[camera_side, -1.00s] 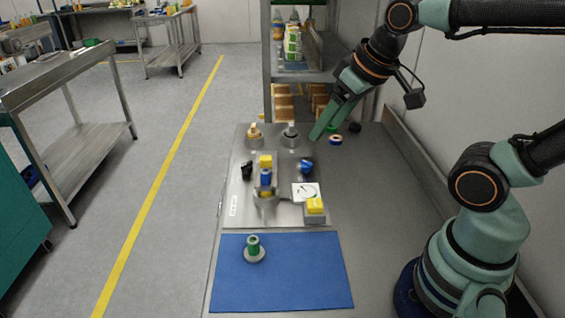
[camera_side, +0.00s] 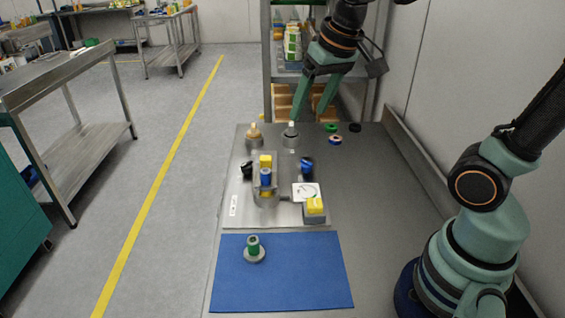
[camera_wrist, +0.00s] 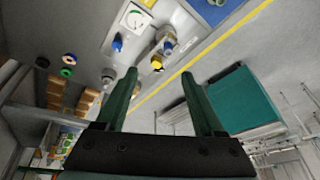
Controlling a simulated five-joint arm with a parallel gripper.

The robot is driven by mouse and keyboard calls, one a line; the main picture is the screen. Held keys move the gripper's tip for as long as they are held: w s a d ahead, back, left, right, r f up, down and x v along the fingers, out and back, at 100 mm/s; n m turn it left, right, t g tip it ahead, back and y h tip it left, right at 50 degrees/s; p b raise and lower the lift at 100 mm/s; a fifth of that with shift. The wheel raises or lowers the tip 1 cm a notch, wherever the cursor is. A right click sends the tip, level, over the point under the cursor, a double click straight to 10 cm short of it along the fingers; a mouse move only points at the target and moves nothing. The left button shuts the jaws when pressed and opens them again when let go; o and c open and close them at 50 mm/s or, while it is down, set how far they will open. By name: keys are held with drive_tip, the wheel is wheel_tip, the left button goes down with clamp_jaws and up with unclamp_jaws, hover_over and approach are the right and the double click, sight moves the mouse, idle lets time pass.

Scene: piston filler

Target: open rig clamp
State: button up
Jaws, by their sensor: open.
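The rig stands on a steel plate (camera_side: 236,195) on the bench. At its middle is an upright blue and yellow part (camera_side: 266,175) in a grey holder. A blue knob (camera_side: 307,165), a black knob (camera_side: 247,170), a white gauge (camera_side: 306,191) and a yellow button block (camera_side: 314,207) surround it. At the back stand a tan-topped fitting (camera_side: 254,136) and a grey fitting with a white top (camera_side: 290,136). I cannot tell which piece is the clamp. My gripper (camera_side: 307,117) is open and empty, above the back of the plate; its fingers also show spread in the wrist view (camera_wrist: 160,74).
A blue mat (camera_side: 305,280) with a green-topped spool (camera_side: 253,248) lies at the front. Several rings, one green (camera_side: 331,127), lie behind the rig to the right. A shelf (camera_side: 270,79) stands behind the bench.

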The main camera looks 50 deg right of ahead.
drive_tip(key=w+f+m+g, duration=0.1)
drive_tip(key=w+m+g, duration=0.15)
drive_tip(key=w, duration=0.55)
drive_tip(key=m+g, duration=0.2)
drive_tip(key=m, duration=0.2)
hover_over(266, 157)
wheel_tip(266, 157, down, 6)
wheel_tip(266, 157, down, 13)
drive_tip(key=shift+a+r, duration=0.1)
drive_tip(key=shift+r, duration=0.1)
clamp_jaws()
drive_tip(key=shift+r, duration=0.1)
idle(0.6)
